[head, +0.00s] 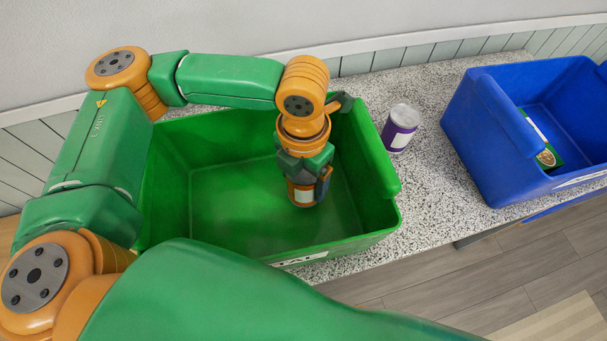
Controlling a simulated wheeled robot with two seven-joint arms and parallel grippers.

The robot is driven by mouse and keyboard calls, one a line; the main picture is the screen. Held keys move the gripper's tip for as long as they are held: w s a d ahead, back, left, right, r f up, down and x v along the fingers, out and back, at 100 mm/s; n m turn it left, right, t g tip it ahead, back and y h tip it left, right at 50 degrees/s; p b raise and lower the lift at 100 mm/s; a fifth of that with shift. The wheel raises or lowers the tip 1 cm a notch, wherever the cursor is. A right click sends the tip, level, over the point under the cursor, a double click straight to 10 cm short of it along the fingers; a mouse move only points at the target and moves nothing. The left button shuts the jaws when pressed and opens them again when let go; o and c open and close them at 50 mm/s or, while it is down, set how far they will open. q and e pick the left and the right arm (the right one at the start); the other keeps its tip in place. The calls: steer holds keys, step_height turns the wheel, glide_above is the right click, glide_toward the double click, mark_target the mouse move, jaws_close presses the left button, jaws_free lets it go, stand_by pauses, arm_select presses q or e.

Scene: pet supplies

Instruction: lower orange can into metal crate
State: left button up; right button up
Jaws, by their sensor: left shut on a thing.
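My left gripper (309,177) points down over the right part of the green crate (170,195) and is shut on the orange can (302,194). The can looks upright, with a white label patch showing. Its upper part is hidden by my fingers. The can is within the crate's walls as seen from above; I cannot tell whether its bottom touches the crate floor. The green crate has a white label on its front, partly hidden by my arm, with only its last letters showing. My right gripper is out of view.
A purple can with a white label (400,128) stands on the speckled counter (440,180) just right of the green crate. A blue crate (480,140) at the far right holds a green package (547,157). The green crate's floor looks otherwise empty where visible.

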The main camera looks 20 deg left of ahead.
arm_select(q)
steer(key=shift+f+b, duration=0.7)
steer(key=shift+f, duration=0.65)
stand_by(0.4)
steer(key=o, duration=1.2)
